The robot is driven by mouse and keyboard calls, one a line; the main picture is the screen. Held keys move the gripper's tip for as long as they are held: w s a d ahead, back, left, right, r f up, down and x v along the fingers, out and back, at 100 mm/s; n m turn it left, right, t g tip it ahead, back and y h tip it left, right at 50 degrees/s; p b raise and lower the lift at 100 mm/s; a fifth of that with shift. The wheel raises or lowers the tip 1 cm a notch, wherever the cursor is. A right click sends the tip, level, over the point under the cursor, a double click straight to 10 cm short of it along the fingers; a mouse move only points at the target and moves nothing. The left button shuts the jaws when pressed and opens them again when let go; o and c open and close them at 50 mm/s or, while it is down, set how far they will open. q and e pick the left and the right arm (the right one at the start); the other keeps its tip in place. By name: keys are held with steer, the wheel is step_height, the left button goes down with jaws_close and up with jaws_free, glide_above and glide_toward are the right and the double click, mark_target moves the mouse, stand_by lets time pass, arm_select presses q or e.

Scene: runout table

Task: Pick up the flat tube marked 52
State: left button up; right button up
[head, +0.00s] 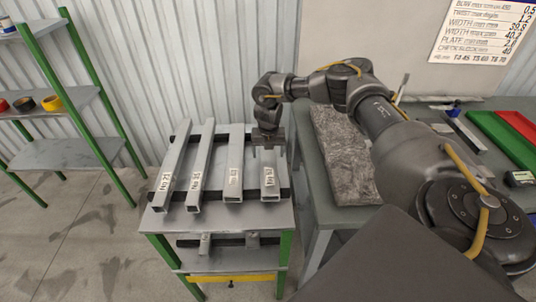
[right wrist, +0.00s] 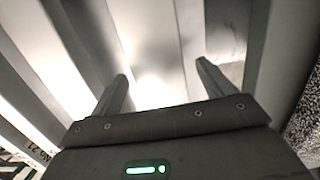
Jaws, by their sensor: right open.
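Several pale metal tubes lie side by side on a small runout table (head: 222,218). The leftmost tube (head: 175,160), the second tube (head: 200,160) and the third tube (head: 235,160) have white labels at their near ends. The rightmost tube (head: 269,170) also has a label. The label figures are too small to read surely, so I cannot tell which is marked 52. My right gripper (head: 268,146) is over the rightmost tube, pointing down. In the right wrist view the right gripper (right wrist: 160,72) is open, its fingers on either side of a bright tube surface (right wrist: 155,50). My left gripper is not in view.
The tubes rest across dark bars. A lower shelf (head: 230,256) holds more pieces. A grey workbench (head: 318,190) with a rough grey slab (head: 343,150) stands close on the right. A green-framed shelf (head: 70,153) with tape rolls stands at the left, with open floor between.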

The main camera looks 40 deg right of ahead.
steer(key=c, duration=1.5)
steer(key=shift+o, duration=0.2)
steer(key=shift+w+r+b, duration=0.1)
steer(key=shift+r+b, duration=0.45)
steer(key=shift+b, duration=0.05)
steer(key=shift+r+b, duration=0.55)
steer(key=shift+r, duration=0.1)
steer(key=s+r, duration=0.1)
steer(key=r, duration=0.1)
steer(key=s+r, duration=0.1)
steer(key=r, duration=0.1)
steer(key=s+r+b, duration=0.1)
steer(key=s+r, duration=0.1)
steer(key=shift+s, duration=0.1)
steer(key=s+r, duration=0.4)
steer(key=s, duration=0.6)
steer(key=shift+r+p, duration=0.35)
steer(key=shift+p, duration=0.1)
